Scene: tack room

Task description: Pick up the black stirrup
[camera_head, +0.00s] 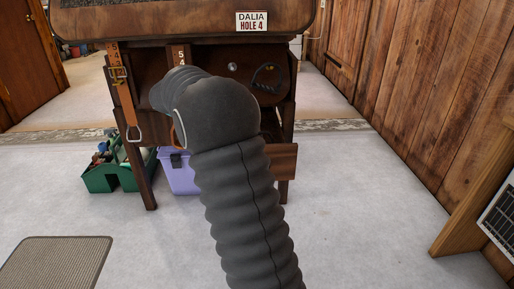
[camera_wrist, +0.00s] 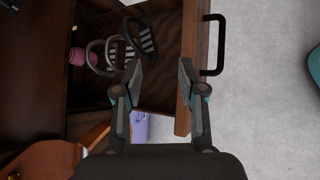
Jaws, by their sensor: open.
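In the wrist view, an open wooden drawer (camera_wrist: 189,25) holds several stirrup-like loops. A dark stirrup (camera_wrist: 140,36) with a ridged tread lies nearest my fingers. Greyer loops (camera_wrist: 96,52) lie beside it to the left, partly overlapping. My gripper (camera_wrist: 160,75) is open and empty. Its left finger is close to the stirrups in the picture, and its right finger overlaps the drawer's front board. In the head view, my arm hides the gripper and the drawer's inside.
A black handle (camera_wrist: 214,45) sticks out from the drawer front. A pink roll (camera_wrist: 77,57) lies left of the stirrups. A purple box (camera_head: 178,174) and a green tote (camera_head: 104,178) stand under the wooden stand.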

